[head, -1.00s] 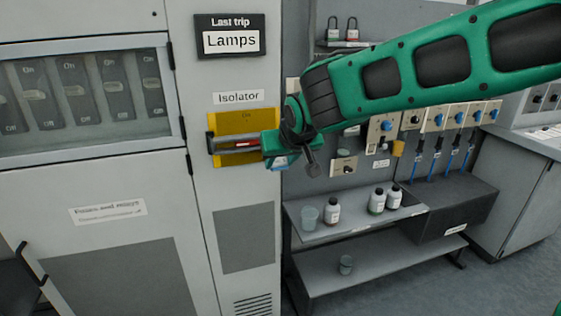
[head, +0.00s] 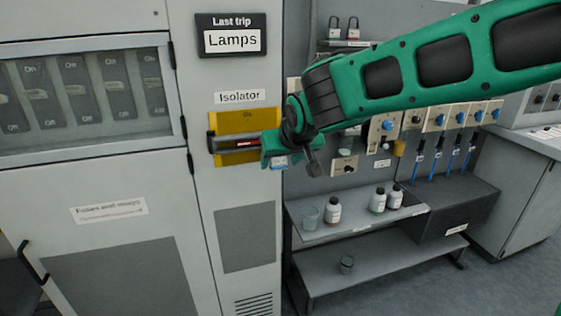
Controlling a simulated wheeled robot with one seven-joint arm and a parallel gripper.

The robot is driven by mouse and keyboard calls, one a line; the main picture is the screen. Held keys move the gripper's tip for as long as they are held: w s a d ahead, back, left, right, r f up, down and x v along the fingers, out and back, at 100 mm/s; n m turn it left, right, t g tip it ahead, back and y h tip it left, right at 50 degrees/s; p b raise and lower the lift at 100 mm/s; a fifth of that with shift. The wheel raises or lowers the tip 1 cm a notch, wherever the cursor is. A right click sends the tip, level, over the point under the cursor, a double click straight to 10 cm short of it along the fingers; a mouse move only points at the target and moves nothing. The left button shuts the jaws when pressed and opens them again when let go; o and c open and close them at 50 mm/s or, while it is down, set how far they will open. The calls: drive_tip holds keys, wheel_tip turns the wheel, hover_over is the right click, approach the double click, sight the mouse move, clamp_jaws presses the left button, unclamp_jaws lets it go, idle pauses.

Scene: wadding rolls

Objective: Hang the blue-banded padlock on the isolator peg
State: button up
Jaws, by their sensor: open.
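My gripper (head: 234,144) is in front of the yellow isolator plate (head: 228,122) on the grey cabinet, reaching in from the right. Its dark fingers are open and cover the middle of the plate. A small dark red patch shows between the fingers; I cannot tell what it belongs to. The isolator peg is not clearly visible behind the fingers. I cannot pick out the blue-banded padlock. A small white and blue patch shows just under my gripper's body, and I cannot tell whether it is part of the gripper. Two small padlocks (head: 353,30) stand on the upper shelf, band colours unclear.
A "Last trip Lamps" sign (head: 231,36) is above the isolator label (head: 240,97). A windowed switch panel (head: 88,147) is to the left. At right, bottles (head: 333,211) and a beaker (head: 308,217) stand on a shelf, below wall switches (head: 383,130).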

drive_tip(key=v, duration=1)
drive_tip(key=s+d+f+m+g+h, duration=0.1)
drive_tip(key=s+d+f+m, duration=0.15)
drive_tip(key=d, duration=0.65)
drive_tip(key=s+d+f+m+g+h, duration=0.1)
drive_tip(key=s+d+f, duration=0.2)
drive_tip(key=d, duration=0.6)
drive_tip(key=s+d+f+m+g+h, duration=0.1)
drive_tip(key=s+d+f+g+h, duration=0.15)
drive_tip(key=d, duration=0.55)
drive_tip(key=s+d+f+m+g, duration=0.1)
drive_tip(key=s+d+f, duration=0.2)
drive_tip(key=s, duration=0.4)
drive_tip(key=s+d+f+m+g+y, duration=0.1)
drive_tip(key=s+d+f+m, duration=0.1)
drive_tip(key=s+d, duration=0.3)
drive_tip(key=s+d+f+m+g+y, duration=0.1)
drive_tip(key=s+d+f+m, duration=0.1)
drive_tip(key=s, duration=0.8)
drive_tip(key=shift+d+f+g, duration=0.35)
drive_tip(key=shift+d+f, duration=0.45)
drive_tip(key=shift+d, duration=0.1)
drive_tip(key=shift+w+f, duration=0.25)
drive_tip(key=shift+w, duration=0.4)
